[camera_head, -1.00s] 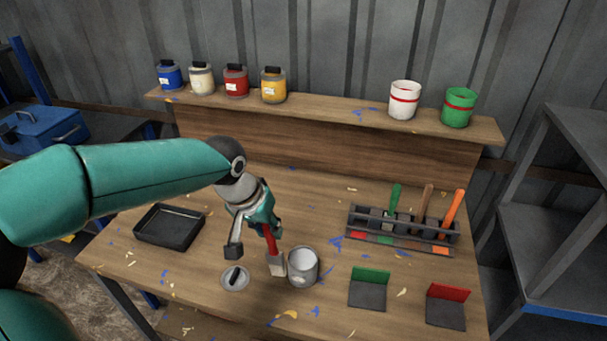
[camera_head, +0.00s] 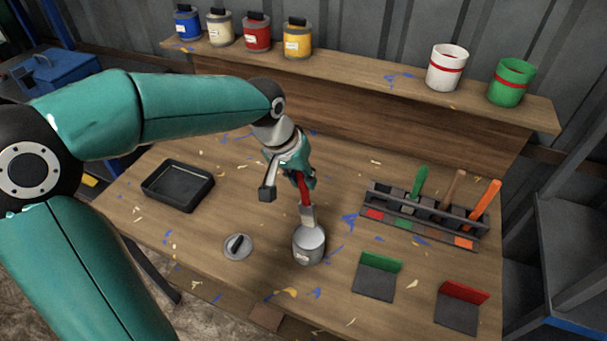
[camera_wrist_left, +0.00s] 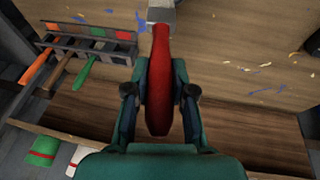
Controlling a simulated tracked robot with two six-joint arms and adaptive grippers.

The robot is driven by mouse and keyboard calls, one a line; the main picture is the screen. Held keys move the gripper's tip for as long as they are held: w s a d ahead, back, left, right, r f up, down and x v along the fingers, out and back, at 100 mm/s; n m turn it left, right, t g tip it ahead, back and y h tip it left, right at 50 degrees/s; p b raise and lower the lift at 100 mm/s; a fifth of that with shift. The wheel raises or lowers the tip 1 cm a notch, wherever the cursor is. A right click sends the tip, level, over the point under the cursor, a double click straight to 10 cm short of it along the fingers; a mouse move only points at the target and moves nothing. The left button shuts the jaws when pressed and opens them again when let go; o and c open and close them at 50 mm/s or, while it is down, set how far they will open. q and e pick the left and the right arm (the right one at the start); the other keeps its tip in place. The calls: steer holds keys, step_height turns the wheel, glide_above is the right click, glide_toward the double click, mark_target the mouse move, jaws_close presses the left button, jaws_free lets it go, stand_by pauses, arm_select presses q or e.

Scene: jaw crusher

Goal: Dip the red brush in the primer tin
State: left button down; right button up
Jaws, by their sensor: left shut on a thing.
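My left gripper (camera_head: 301,178) is shut on the red brush (camera_head: 305,193), which points downward, bristle end low. Its pale bristle end (camera_head: 307,215) is at the far rim of the open grey primer tin (camera_head: 308,249) in the head view; I cannot tell whether it is just above the opening or slightly inside. The tin stands upright on the bench. A round lid with a black knob (camera_head: 238,246) lies left of the tin. My right gripper is not in view.
A black tray (camera_head: 178,191) is at the left of the bench. A brush rack (camera_head: 395,226) with green, brown and orange brushes is at the right. Several tins and two buckets stand on the back shelf.

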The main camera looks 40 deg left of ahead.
mark_target(299, 191)
arm_select(q)
step_height(299, 191, down, 4)
steer(key=shift+a+r+b, duration=0.15)
steer(key=shift+r+b, duration=0.05)
steer(key=shift+b, duration=1)
steer(key=shift+s+d+f+b, duration=0.1)
steer(key=shift+d+f+b, duration=0.1)
steer(key=shift+f+b, duration=0.45)
steer(key=shift+d+f+b, duration=0.15)
steer(key=shift+f+b, duration=0.4)
steer(key=shift+f, duration=0.05)
steer(key=shift+r, duration=0.15)
steer(key=shift+a+r+p, duration=0.2)
steer(key=shift+r+p, duration=0.6)
steer(key=shift+r, duration=0.15)
steer(key=shift+a+r+p, duration=0.2)
steer(key=shift+r+p, duration=0.6)
steer(key=shift+r, duration=0.1)
